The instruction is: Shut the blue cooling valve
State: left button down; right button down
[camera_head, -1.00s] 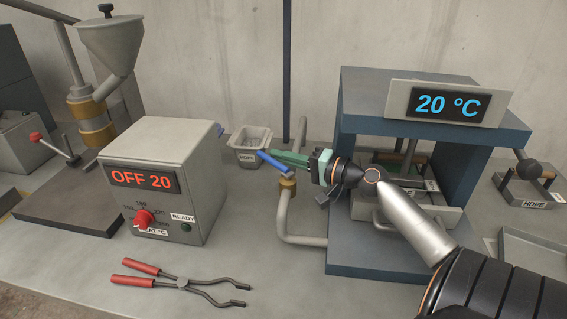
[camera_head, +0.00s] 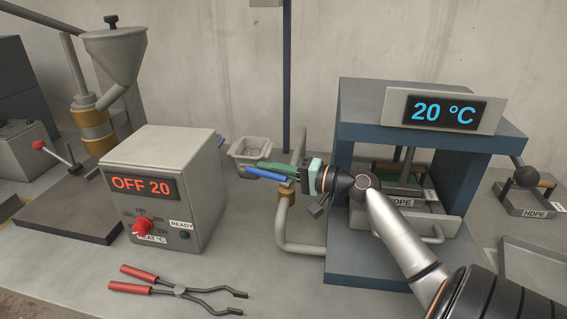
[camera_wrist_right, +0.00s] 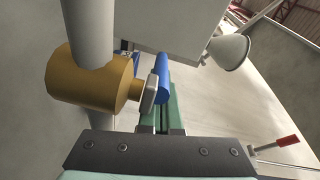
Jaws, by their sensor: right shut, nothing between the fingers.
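The blue valve handle (camera_head: 266,174) sits at the brass valve body (camera_head: 286,194) on the grey pipe left of the blue-framed press. In the head view the handle points left and slightly up from the valve. My right gripper (camera_head: 268,164) is shut and empty, its green fingers close above and behind the handle. In the right wrist view, the blue handle (camera_wrist_right: 162,82) lies right beside the shut fingers (camera_wrist_right: 162,112), with the brass body (camera_wrist_right: 92,84) to the left. Whether they touch, I cannot tell. My left gripper is not in view.
The heater box (camera_head: 165,185) stands left of the valve, and a small grey bin (camera_head: 248,150) behind it. The press (camera_head: 345,130) stands close on the right. Red-handled tongs (camera_head: 180,290) lie in front. The bench between the box and the pipe is clear.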

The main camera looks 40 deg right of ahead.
jog(key=shift+a, duration=0.1)
jog(key=shift+a+f, duration=0.1)
dwell(1.4)
